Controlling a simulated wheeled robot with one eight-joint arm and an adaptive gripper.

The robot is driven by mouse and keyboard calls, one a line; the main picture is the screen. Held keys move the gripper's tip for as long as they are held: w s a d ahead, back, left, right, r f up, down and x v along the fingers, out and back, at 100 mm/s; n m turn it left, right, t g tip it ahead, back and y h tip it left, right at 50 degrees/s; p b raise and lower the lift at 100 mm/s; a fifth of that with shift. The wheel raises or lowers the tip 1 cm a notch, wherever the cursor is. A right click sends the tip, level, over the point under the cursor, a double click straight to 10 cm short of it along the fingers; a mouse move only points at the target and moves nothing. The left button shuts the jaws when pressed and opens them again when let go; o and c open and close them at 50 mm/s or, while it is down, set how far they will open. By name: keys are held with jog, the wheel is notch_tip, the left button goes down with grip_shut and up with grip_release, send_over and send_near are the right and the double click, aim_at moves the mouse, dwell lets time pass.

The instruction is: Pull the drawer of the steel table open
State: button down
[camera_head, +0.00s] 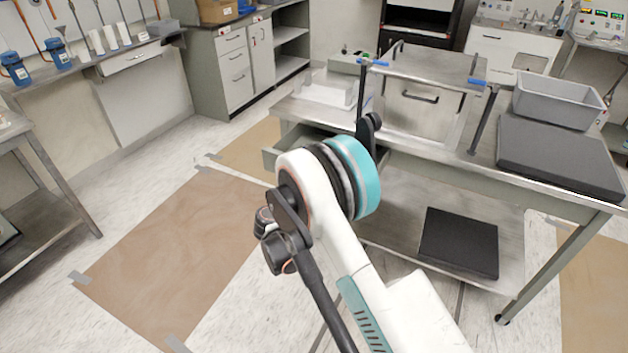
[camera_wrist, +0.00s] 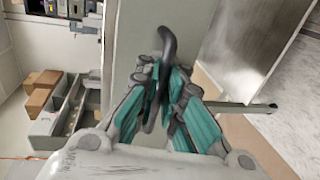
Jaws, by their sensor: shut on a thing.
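The steel table (camera_head: 405,160) stands right of centre in the head view. Its drawer (camera_head: 271,159) shows just left of my arm and juts out from under the tabletop, partly open. My arm hides the drawer's front and handle in that view, and my gripper is hidden there too. In the wrist view, my gripper's teal fingers (camera_wrist: 161,88) are shut on the dark curved drawer handle (camera_wrist: 168,45). The handle's upper end shows above the fingertips, against the grey-green drawer front (camera_wrist: 125,50).
A steel box with a handle (camera_head: 418,108), a grey bin (camera_head: 557,102) and a dark slab (camera_head: 555,158) stand on the table. A black slab (camera_head: 459,243) lies on its lower shelf. Brown floor sheets (camera_head: 170,250) lie on open floor to the left. Another bench (camera_head: 40,165) stands far left.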

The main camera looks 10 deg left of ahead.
jog(key=shift+s+a, duration=0.15)
jog(key=shift+s, duration=0.15)
jog(key=c, duration=2)
grip_release()
jog(key=v, duration=1.2)
